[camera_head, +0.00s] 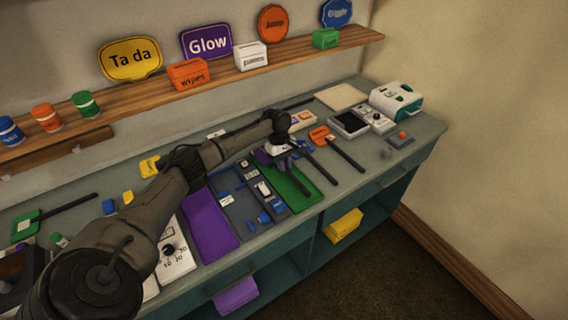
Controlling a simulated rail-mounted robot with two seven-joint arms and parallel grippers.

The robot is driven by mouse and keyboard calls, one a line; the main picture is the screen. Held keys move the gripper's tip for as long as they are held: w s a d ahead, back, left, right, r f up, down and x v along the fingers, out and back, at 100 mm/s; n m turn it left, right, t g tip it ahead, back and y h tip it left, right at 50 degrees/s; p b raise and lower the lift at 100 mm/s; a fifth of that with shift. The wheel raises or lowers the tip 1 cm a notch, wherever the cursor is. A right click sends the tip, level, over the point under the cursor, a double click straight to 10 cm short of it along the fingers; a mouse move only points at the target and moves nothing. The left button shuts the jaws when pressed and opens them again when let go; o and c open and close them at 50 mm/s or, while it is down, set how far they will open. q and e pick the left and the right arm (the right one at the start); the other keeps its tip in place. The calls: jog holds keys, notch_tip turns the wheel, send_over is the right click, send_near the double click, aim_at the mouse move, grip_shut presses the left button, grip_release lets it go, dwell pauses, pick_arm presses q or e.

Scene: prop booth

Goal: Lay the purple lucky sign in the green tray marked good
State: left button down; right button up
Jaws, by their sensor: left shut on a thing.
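My left gripper (283,150) reaches in from the left over the far end of the green tray (301,203). It is shut on the purple sign (262,156), whose purple edge shows just left of the fingers. The sign's face and lettering are mostly hidden by the gripper. I cannot tell whether the sign touches the tray. Any marking on the green tray is not readable. My right gripper is not in view.
Left of the green tray are a dark sectioned tray (236,184) with small items and a purple tray (207,226). An orange sign (320,135) with a dark stick lies to the right. A console (350,123) and a white-teal box (396,99) stand farther right.

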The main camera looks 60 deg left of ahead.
pick_arm(q)
jog(key=shift+f, duration=0.1)
jog(key=shift+f, duration=0.7)
jog(key=shift+f+p, duration=0.3)
jog(key=shift+f, duration=0.2)
dwell(0.5)
jog(key=shift+f, duration=0.15)
dwell(0.5)
jog(key=shift+f+p, duration=0.35)
jog(key=shift+p, duration=0.05)
dwell(0.4)
dwell(0.8)
jog(key=shift+p, duration=0.45)
